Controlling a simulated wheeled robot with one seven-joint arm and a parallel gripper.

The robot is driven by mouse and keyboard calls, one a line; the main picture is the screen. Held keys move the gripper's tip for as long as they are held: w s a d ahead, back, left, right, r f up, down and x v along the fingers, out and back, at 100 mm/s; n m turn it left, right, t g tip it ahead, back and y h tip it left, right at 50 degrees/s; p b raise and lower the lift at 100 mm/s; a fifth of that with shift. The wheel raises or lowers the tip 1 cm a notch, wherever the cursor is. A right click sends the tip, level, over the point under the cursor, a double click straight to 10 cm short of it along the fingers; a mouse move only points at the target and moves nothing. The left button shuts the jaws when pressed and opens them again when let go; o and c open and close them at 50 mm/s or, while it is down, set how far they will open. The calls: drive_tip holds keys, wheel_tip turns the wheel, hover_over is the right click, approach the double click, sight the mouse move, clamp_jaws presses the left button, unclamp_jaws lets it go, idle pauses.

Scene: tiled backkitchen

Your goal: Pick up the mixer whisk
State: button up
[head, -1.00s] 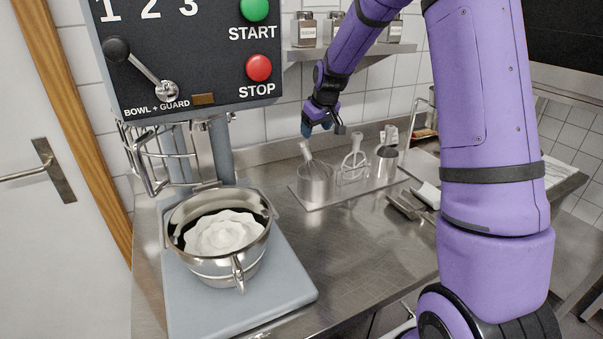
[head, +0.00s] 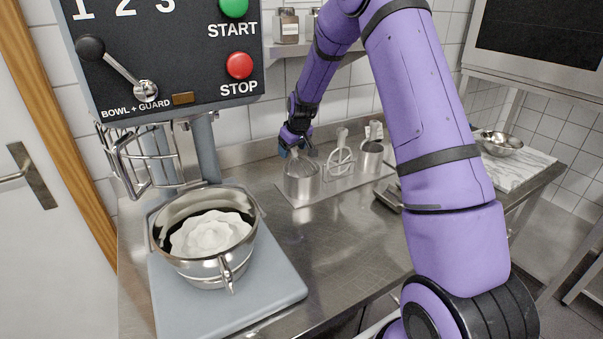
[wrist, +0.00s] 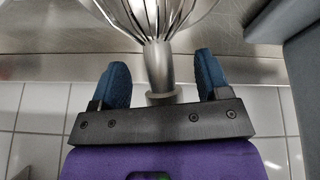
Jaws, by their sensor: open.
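The mixer whisk (wrist: 157,68) shows in the wrist view with its wires at the top and its metal shank between my fingers. My gripper (wrist: 163,84) is open, with one blue fingertip on each side of the shank and a visible gap at both sides.
A mixer bowl (head: 225,268) with white contents stands at the left under the mixer (head: 170,60). Shelf jars (head: 286,26) are above. The counter's front is clear.

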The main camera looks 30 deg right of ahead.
drive_tip(key=shift+w+f, duration=0.2)
drive_tip(key=shift+f, duration=0.35)
drive_tip(key=c, duration=1.3)
clamp_jaws()
drive_tip(key=shift+r, duration=0.1)
